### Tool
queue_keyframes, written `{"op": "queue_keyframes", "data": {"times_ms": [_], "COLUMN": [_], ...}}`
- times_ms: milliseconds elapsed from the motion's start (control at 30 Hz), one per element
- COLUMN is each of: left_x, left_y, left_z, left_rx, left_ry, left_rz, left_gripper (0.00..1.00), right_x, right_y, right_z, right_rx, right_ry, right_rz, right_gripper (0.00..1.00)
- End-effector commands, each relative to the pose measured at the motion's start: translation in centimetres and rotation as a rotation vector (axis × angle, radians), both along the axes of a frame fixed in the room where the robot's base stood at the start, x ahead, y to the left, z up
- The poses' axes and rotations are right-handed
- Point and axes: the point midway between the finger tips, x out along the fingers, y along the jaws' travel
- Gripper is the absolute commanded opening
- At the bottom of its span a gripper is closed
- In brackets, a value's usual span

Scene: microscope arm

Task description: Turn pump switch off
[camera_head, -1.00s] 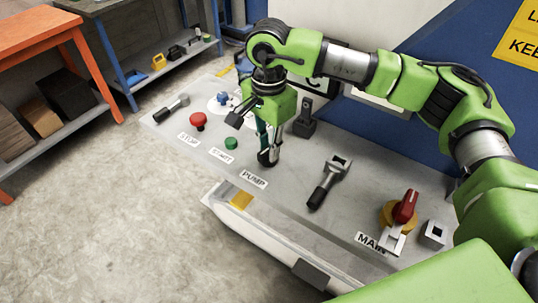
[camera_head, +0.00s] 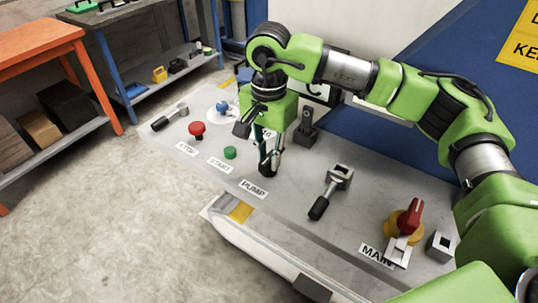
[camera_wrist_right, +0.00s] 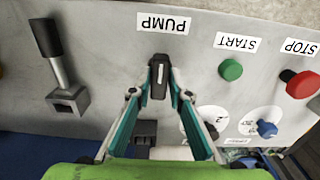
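My left gripper is not in view.
Another black-handled lever (camera_head: 328,193) stands right of the pump switch, then a red knob (camera_head: 406,222) by the MAIN label. A green START button (camera_head: 230,152), red STOP button (camera_head: 197,130) and blue knob (camera_head: 222,107) lie left. An orange table (camera_head: 40,42) stands far left.

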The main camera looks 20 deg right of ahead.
Motion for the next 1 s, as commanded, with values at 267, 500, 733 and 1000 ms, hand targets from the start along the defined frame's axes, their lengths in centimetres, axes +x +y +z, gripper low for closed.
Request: {"op": "queue_keyframes", "data": {"times_ms": [267,500,733,1000], "left_x": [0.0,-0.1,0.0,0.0], "left_y": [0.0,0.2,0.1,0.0], "left_z": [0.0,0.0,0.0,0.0], "left_rx": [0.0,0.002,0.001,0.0], "left_ry": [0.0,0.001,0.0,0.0], "left_rz": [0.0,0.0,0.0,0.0], "left_gripper": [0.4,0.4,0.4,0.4], "right_x": [0.0,0.1,0.1,0.0], "right_y": [0.0,0.0,0.1,0.1], "right_z": [0.0,1.0,5.6,10.5], "right_rx": [0.0,-0.001,0.001,0.0], "right_ry": [0.0,-0.002,-0.004,-0.002], "right_rz": [-0.001,-0.002,0.0,0.0], "right_gripper": [0.32,0.32,0.32,0.32]}}
